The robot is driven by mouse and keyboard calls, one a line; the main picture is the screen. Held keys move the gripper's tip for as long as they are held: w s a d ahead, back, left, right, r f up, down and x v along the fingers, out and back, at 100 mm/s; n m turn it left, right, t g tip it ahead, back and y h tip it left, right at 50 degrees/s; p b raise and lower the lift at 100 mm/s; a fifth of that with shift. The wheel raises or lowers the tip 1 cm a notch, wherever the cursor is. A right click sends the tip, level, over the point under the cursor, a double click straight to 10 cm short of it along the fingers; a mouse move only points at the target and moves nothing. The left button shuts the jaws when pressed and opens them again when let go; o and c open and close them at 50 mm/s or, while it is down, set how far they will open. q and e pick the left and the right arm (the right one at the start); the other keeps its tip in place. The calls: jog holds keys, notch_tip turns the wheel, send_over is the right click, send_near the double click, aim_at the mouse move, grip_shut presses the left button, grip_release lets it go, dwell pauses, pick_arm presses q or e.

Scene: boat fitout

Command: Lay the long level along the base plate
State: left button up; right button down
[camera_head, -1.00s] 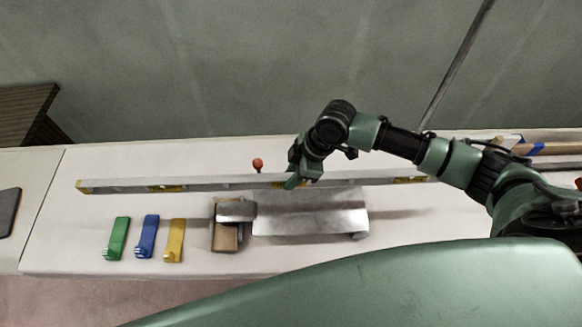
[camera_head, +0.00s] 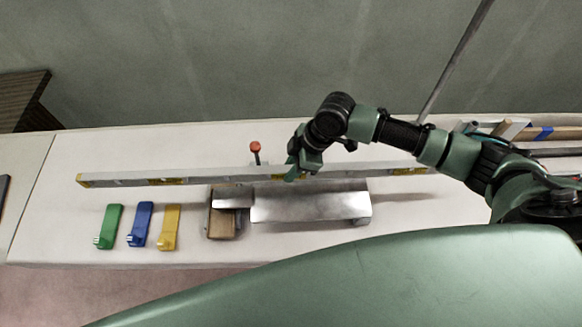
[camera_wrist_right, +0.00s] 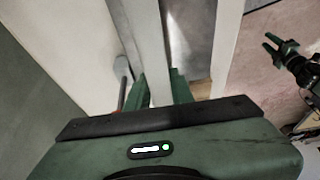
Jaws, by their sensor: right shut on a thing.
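The long level (camera_head: 120,179), a silver bar with yellow marks, runs left to right across the table in the head view. My right gripper (camera_head: 297,174) is shut on it near its middle. In the right wrist view the level (camera_wrist_right: 147,40) passes between the fingers. The shiny metal base plate (camera_head: 310,206) lies just in front of the level, roughly parallel. The level overlaps its back edge in the picture; whether they touch cannot be told. My left gripper (camera_wrist_right: 275,48) shows only in the right wrist view, apart from the level, its fingers spread and empty.
A red-knobbed lever (camera_head: 255,147) stands behind the level. A brown block (camera_head: 222,222) sits at the plate's left end. Green (camera_head: 109,226), blue (camera_head: 140,225) and yellow (camera_head: 169,227) tools lie at the front left. Long stock (camera_head: 545,133) lies at the back right.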

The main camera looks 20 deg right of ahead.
jog(key=shift+f+b, duration=0.55)
jog(key=shift+f, duration=0.1)
jog(key=shift+f+b, duration=0.5)
jog(key=shift+b, duration=0.05)
jog(key=shift+f+b, duration=0.65)
jog(key=shift+f, duration=0.1)
pick_arm(q)
jog(key=shift+w+d+f+b, duration=0.1)
jog(key=shift+w+f+b, duration=0.15)
jog(key=shift+f, duration=0.95)
jog(key=shift+w+f+b, duration=0.15)
jog(key=shift+w+f, duration=0.1)
jog(key=shift+f, duration=0.9)
pick_arm(e)
jog(key=shift+f, duration=0.9)
jog(key=c, duration=1.1)
grip_release()
jog(key=shift+c, duration=0.2)
jog(key=shift+f, duration=0.1)
